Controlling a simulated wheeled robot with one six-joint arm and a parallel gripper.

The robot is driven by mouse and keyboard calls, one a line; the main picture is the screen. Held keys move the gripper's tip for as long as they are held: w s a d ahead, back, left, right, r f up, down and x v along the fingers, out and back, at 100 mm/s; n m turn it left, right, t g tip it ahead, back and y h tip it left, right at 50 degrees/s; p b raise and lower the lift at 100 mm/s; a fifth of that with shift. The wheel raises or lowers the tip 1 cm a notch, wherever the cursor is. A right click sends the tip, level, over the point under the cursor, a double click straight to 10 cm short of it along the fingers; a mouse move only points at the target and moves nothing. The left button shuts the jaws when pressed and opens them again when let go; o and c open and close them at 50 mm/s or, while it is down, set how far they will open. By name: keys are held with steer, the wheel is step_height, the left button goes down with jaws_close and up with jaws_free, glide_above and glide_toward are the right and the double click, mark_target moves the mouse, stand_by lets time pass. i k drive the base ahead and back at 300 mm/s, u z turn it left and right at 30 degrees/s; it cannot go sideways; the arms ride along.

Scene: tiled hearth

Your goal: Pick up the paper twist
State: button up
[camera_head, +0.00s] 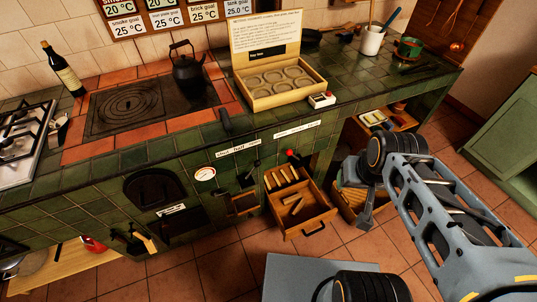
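An open wooden drawer (315,222) juts from the front of the green tiled hearth. Several pale stick-like pieces (283,177) lie in it, and a loose one (298,206) lies nearer its front. They are too small for me to tell which, if any, is the paper twist. My gripper (364,218) hangs to the right of the open drawer, in front of a wooden crate. It is apart from the pale pieces in the picture. Its fingers are small and dark, and their opening is unclear.
The wooden crate (350,208) with pale contents stands low behind my gripper. On the tiled top are a black kettle (186,66), an open wooden box (285,97) and a matchbox-like box (321,99).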

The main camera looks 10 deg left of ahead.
mark_target(227, 125)
steer(key=k, duration=0.5)
steer(key=u, duration=2.25)
steer(key=i, duration=1.75)
steer(key=z, duration=2.05)
